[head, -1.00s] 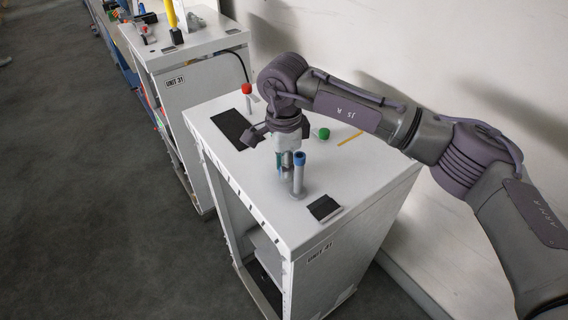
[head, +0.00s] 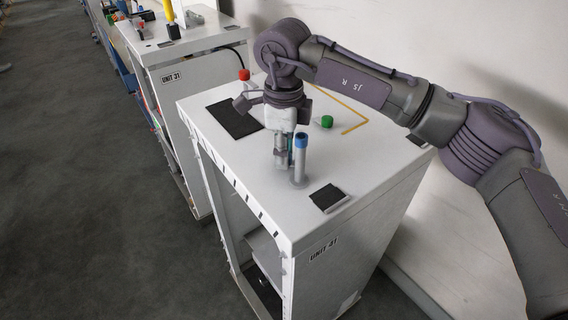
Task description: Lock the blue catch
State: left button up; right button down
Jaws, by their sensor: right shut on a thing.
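The blue catch (head: 300,161) shows as an upright grey post with a blue cap, near the front of the white top of UNIT 41 (head: 245,175). My right gripper (head: 282,157) points down just left of this post, its fingers low over the top. It is shut on a narrow blue-green piece beside the post. The fingers hide most of that piece, and how it joins the post cannot be seen. My left gripper is out of view.
A red-capped piece (head: 244,75) stands at the back and a green-capped piece (head: 326,121) lies behind my gripper. Dark pads (head: 236,118) and (head: 328,197) lie on the top. Another cabinet, UNIT 31 (head: 190,65), stands behind left; a wall is at right.

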jog(key=m+b, duration=0.5)
jog(key=shift+w+m, duration=0.1)
jog(key=shift+m, duration=0.2)
jog(key=m+b, duration=0.2)
jog(key=m, duration=0.1)
jog(key=shift+d+r+m+b, duration=0.15)
jog(key=shift+m+b, duration=0.65)
jog(key=shift+m, duration=0.4)
jog(key=c, duration=1.2)
grip_release()
jog(key=shift+o, duration=0.2)
notch_tip(320, 180, up, 12)
